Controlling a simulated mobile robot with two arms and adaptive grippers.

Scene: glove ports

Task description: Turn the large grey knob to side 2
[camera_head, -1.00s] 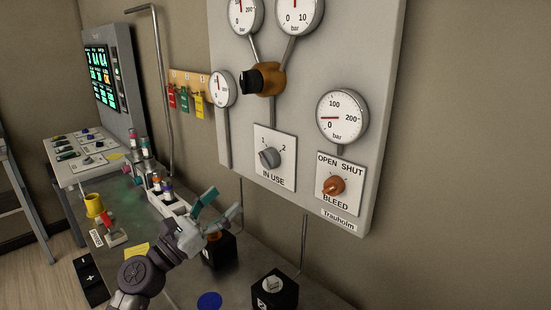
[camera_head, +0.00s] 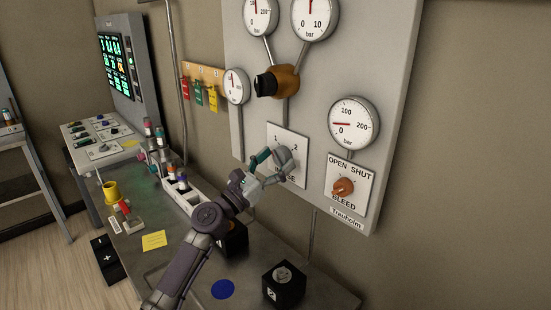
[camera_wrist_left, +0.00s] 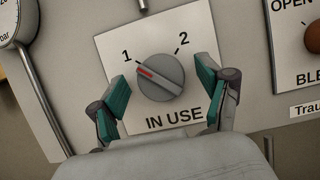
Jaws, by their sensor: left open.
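The large grey knob (camera_wrist_left: 160,78) sits on a white plate marked 1, 2 and IN USE (camera_wrist_left: 108,45). Its red mark points up and left, towards the 1. My left gripper (camera_wrist_left: 162,92) is open, with one green-padded finger on each side of the knob and a visible gap on both sides in the wrist view. In the head view my left gripper (camera_head: 272,160) is in front of the plate (camera_head: 289,143) and hides most of the knob. I cannot tell how far the fingertips are from the panel. My right gripper is not in view.
An orange BLEED knob (camera_head: 343,187) is at the right of the panel, below a round gauge (camera_head: 354,123). A black box (camera_head: 284,284) and a blue disc (camera_head: 223,288) are on the bench below. Coloured tags (camera_head: 198,93) hang at the left.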

